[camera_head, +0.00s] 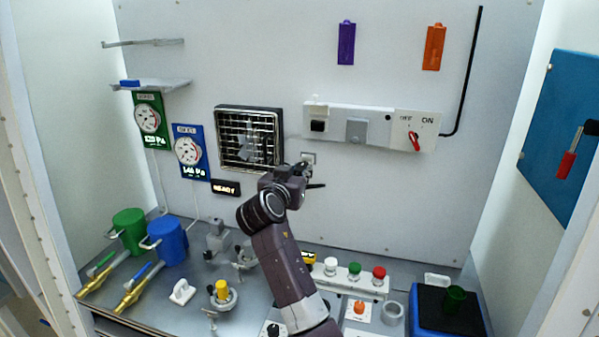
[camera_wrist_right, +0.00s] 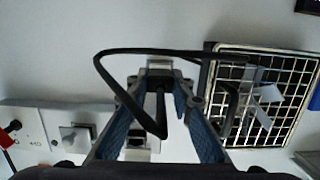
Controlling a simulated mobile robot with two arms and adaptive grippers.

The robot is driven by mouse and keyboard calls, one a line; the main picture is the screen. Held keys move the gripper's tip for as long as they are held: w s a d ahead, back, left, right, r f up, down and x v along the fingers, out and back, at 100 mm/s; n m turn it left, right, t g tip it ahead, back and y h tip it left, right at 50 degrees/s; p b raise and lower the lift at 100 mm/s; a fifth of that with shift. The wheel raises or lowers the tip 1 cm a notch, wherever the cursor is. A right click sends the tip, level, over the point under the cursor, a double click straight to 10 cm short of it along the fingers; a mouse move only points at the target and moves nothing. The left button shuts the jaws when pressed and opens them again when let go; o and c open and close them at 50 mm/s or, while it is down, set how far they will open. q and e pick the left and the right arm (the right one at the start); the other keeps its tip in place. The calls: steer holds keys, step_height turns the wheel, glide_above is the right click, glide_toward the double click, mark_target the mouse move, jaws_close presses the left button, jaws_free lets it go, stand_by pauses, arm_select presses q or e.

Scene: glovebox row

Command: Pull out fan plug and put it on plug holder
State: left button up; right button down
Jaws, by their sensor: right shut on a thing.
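My right gripper (camera_head: 303,172) is in front of the back wall, below the socket strip (camera_head: 375,126) and right of the caged fan (camera_head: 250,138). In the right wrist view its blue-padded fingers (camera_wrist_right: 160,82) are shut on the dark fan plug (camera_wrist_right: 160,98), which they largely hide. A black cord (camera_wrist_right: 103,72) loops from there towards the fan (camera_wrist_right: 262,98). A small pale wall fitting (camera_head: 308,157), perhaps the plug holder, is just beyond the gripper; contact cannot be told. My left gripper is not in view.
A red ON/OFF switch (camera_head: 415,141) is at the strip's right end. Gauges (camera_head: 188,151) hang left of the fan. Below are green (camera_head: 128,231) and blue (camera_head: 167,241) canisters, several coloured buttons (camera_head: 355,270) and a blue tray (camera_head: 420,322).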

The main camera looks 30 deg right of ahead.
steer(key=shift+b, duration=0.45)
stand_by(1.1)
steer(key=shift+r+b+x, duration=0.15)
steer(key=shift+x, duration=0.5)
steer(key=shift+r+b+x, duration=0.15)
steer(key=shift+x, duration=0.55)
stand_by(0.4)
steer(key=c, duration=1.6)
jaws_free()
steer(key=shift+w+d+f, duration=0.1)
steer(key=shift+d, duration=0.05)
steer(key=shift+a, duration=0.2)
steer(key=v, duration=1.2)
steer(key=shift+d, duration=0.1)
steer(key=shift+f, duration=0.1)
